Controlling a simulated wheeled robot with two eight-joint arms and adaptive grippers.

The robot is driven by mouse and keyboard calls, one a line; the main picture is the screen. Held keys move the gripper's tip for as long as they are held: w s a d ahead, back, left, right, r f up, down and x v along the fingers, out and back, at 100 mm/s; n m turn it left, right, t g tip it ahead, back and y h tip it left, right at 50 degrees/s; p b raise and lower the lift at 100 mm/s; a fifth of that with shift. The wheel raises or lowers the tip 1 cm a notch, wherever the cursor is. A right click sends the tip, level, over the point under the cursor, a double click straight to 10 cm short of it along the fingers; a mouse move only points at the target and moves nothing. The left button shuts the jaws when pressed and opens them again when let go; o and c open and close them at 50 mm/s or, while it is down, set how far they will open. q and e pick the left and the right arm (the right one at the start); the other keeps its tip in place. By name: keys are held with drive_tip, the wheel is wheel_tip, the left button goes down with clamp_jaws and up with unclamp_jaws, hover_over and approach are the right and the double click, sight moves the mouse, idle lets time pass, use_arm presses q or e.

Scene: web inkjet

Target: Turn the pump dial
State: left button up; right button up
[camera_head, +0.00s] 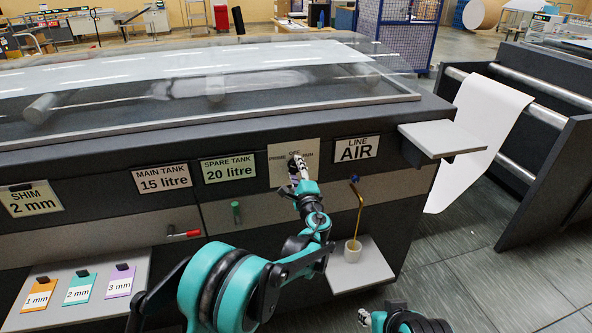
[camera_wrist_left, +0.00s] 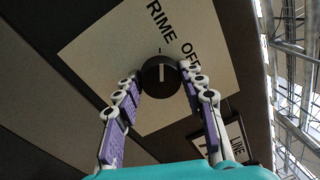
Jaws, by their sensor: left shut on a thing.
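The pump dial is a round black knob with a white pointer line, clear in the left wrist view (camera_wrist_left: 160,77). It sits on a cream plate (camera_wrist_left: 100,50) where "RIME" and "OFF" can be read. The pointer line lies towards a tick mark at the plate's top in that view. In the head view the plate (camera_head: 280,168) is on the machine's front, and my gripper hides the dial. My left gripper (camera_head: 297,163) reaches up to the plate, its two fingers shut on either side of the dial. Part of my right gripper (camera_head: 364,317) shows at the bottom edge; its opening is unclear.
Labels for main tank (camera_head: 162,178), spare tank (camera_head: 229,168) and line air (camera_head: 357,148) flank the plate. Below are a red handle (camera_head: 187,234), a green knob (camera_head: 236,212) and a small shelf (camera_head: 362,266) with a cup and bent brass tube. Clear floor (camera_head: 470,265) lies right.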

idle(0.3)
use_arm(q)
drive_tip(key=o, duration=1.2)
drive_tip(key=shift+c, duration=0.2)
drive_tip(key=r+v, duration=0.1)
drive_tip(key=v, duration=1.1)
drive_tip(key=shift+f, duration=0.5)
